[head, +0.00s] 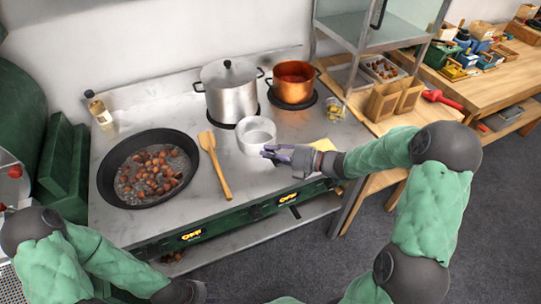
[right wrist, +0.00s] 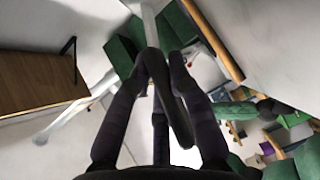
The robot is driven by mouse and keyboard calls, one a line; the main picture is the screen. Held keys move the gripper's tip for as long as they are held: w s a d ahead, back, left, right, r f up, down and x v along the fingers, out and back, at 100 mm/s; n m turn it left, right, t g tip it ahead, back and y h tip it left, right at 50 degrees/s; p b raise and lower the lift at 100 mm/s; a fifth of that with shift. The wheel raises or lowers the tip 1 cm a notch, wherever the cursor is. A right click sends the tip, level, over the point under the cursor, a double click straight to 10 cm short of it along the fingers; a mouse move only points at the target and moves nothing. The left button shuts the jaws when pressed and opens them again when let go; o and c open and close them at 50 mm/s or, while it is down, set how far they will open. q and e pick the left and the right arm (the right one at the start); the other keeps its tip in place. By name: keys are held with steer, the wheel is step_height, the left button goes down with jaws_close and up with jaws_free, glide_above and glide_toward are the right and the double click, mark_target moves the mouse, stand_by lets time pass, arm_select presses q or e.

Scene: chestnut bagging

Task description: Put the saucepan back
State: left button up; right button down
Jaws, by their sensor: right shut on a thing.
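The small pale saucepan (head: 257,136) is at the middle of the stove, in front of the tall steel pot. It looks upright and empty; I cannot tell whether its base touches the stove. My right gripper (head: 272,153) is at its front right side, shut on its handle. In the right wrist view the dark handle (right wrist: 170,100) runs between the fingers of my right gripper (right wrist: 162,62). My left gripper (head: 192,292) is low at the bottom edge, away from the stove top, and its fingers are not clear.
A black pan (head: 150,168) of chestnuts is on the left, with a wooden spatula (head: 214,165) beside it. A lidded steel pot (head: 229,92) and a copper pot (head: 293,82) stand behind. A bottle (head: 101,113) is at the back left. A shelf post bounds the right.

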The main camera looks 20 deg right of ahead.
steer(key=shift+r, duration=0.15)
steer(key=shift+f, duration=0.2)
steer(key=c, duration=1.2)
jaws_free()
steer(key=shift+o, duration=0.2)
steer(key=shift+r, duration=0.1)
steer(key=shift+s+d+r, duration=0.1)
steer(key=shift+d+r, duration=0.05)
steer(key=p+v, duration=0.3)
steer(key=v, duration=0.8)
steer(key=shift+s+d, duration=0.2)
steer(key=shift+s, duration=0.05)
